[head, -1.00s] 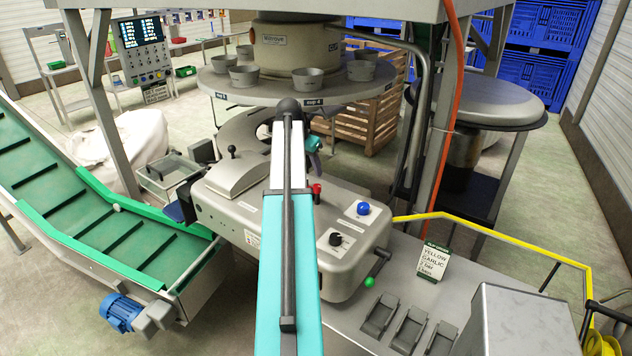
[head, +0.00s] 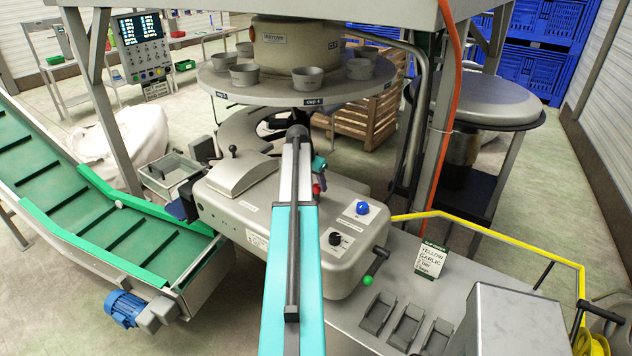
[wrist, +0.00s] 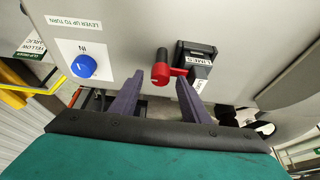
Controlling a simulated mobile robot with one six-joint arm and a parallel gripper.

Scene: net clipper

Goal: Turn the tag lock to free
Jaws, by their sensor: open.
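A red lever with a round knob (wrist: 160,72) is mounted by a black block (wrist: 194,55) on the grey machine housing in the wrist view. I cannot read a tag lock name there; the label by the block is too small to be sure of. The red part also shows in the head view (head: 322,186), partly hidden by my arm. My gripper (wrist: 159,80) is open and empty, its two dark purple fingers on either side of the red knob in the picture. I cannot tell how far the tips are from it. In the head view my arm hides most of the gripper.
A blue knob (wrist: 84,66) on a white plate marked IN sits left of the red knob in the wrist view; it also shows in the head view (head: 362,208). A black dial (head: 336,239) and a green-ended lever (head: 368,280) are nearby. The cup carousel (head: 300,88) overhangs behind.

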